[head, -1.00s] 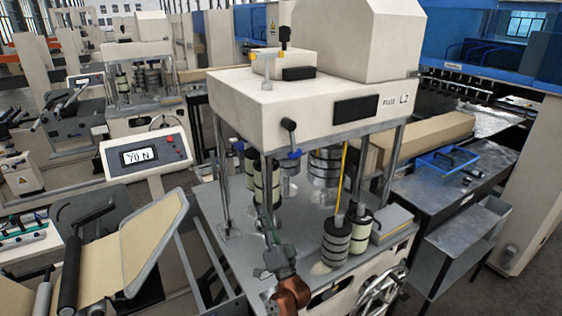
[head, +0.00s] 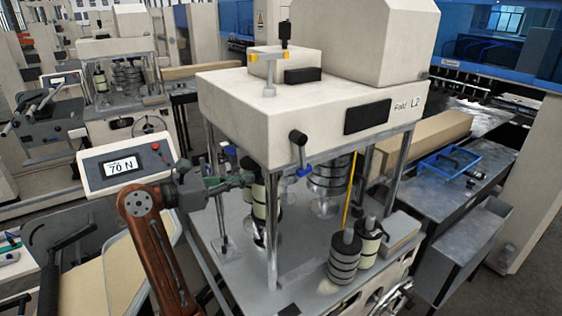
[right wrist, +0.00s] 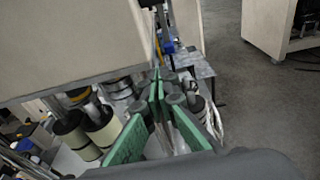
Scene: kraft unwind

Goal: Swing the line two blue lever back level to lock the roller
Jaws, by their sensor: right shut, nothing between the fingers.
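The machine marked L2 (head: 240,112) stands in the middle of the head view. At its front post a small blue lever piece (head: 303,171) shows below a black knob (head: 298,138); its exact angle is hard to tell. Blue also shows beyond the fingertips in the right wrist view (right wrist: 167,47). My right gripper (head: 248,179) is left of the front post and the blue piece, apart from it. Its green fingers (right wrist: 155,78) meet at the tips, with nothing between them. My left gripper is not in view.
Dark and cream rollers (head: 260,200) stand under the machine's top, with stacked grey discs (head: 344,258) at the front right. A 70 N display (head: 122,168) stands left, near my arm. A blue tray (head: 447,163) lies on the right table.

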